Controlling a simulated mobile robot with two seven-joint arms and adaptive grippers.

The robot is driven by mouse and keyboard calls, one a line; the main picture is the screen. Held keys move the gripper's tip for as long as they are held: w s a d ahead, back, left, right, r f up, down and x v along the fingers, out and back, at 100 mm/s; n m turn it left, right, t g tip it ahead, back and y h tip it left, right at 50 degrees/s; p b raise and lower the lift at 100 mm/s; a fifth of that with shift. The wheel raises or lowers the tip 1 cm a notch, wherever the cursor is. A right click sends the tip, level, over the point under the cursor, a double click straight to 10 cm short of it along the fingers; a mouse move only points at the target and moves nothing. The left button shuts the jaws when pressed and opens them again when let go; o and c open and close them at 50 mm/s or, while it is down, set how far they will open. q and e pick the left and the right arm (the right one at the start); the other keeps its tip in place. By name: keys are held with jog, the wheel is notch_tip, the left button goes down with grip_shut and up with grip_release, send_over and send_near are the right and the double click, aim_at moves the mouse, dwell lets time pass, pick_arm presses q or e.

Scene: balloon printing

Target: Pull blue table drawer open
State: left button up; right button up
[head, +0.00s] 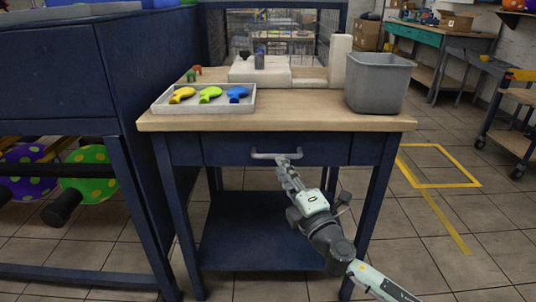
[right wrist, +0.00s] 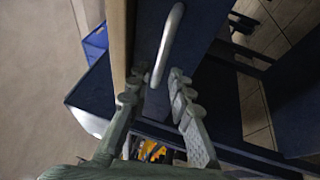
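The blue table (head: 275,123) has a wooden top and a dark blue drawer (head: 225,150) under its front edge. The drawer front looks flush with the frame. A grey bar handle (head: 262,155) is fixed across it. My right gripper (head: 287,164) is at the right part of the handle, reaching up from below right. In the right wrist view the handle (right wrist: 167,45) runs down toward the gap between my fingertips (right wrist: 158,80). The fingers stand apart on either side of its near end, and I cannot tell if they touch it. My left gripper is not in view.
On the tabletop are a white tray (head: 160,106) with yellow, green and blue balloon-like pieces, a grey bin (head: 377,84) and a pale machine (head: 258,70). A larger blue structure (head: 55,72) stands close on the left.

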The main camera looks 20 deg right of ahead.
aim_at(275, 156)
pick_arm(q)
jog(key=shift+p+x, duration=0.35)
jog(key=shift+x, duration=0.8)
pick_arm(e)
jog(key=shift+x, duration=2.8)
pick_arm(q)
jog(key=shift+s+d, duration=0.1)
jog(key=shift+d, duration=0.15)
pick_arm(e)
jog(key=shift+d, duration=0.1)
grip_shut()
